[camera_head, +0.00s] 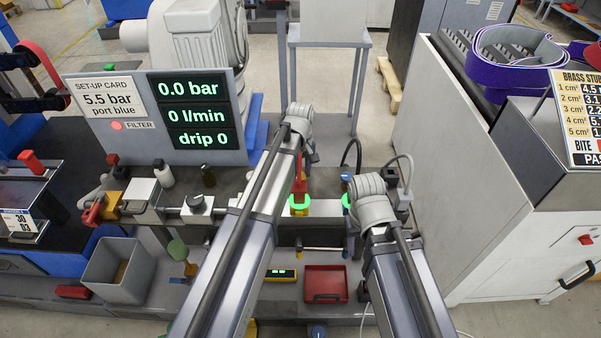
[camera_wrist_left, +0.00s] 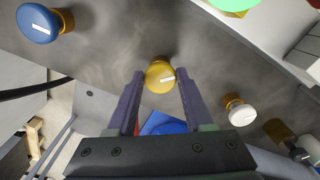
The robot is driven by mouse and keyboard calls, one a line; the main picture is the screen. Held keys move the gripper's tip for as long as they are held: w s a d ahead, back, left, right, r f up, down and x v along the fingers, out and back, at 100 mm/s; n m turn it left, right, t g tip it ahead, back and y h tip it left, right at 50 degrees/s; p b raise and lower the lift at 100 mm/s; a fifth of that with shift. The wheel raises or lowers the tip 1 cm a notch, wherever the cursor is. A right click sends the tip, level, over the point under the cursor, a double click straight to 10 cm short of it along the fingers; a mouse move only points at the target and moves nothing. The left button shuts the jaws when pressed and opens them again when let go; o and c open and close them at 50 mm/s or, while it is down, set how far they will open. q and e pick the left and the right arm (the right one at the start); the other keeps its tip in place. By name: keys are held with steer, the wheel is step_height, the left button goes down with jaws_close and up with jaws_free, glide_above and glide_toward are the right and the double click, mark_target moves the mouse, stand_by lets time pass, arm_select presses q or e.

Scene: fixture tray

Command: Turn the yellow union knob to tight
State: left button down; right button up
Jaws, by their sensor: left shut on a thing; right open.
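The yellow union knob (camera_wrist_left: 159,78) sits between the fingers of my left gripper (camera_wrist_left: 159,98) in the left wrist view. A short white mark on its face points right. That gripper is shut on the knob, though the wrist view leaves it unclear where the fingers touch. In the head view my left wrist covers most of this spot. A blue knob (camera_wrist_left: 40,24) and a white knob (camera_wrist_left: 241,114) stand on either side. The blue knob also shows in the head view (camera_head: 346,177). My right gripper (camera_head: 352,238) is open; its wrist largely hides it.
The display (camera_head: 195,112) reads 0.0 bar, 0 l/min and drip 0. The set-up card (camera_head: 109,97) reads 5.5 bar, port blue. Green-ringed parts (camera_head: 299,206) stand in front of the knobs. A red tray (camera_head: 326,284) and a grey bin (camera_head: 119,270) lie nearer.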

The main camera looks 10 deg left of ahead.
mark_target(300, 176)
arm_select(q)
steer(key=m, duration=0.4)
steer(key=shift+a+m, duration=0.1)
steer(key=shift+m, duration=2)
steer(key=shift+c, duration=1.5)
jaws_free()
steer(key=shift+r, duration=0.15)
step_height(300, 176, up, 8)
steer(key=p, duration=0.8)
steer(key=shift+f, duration=0.2)
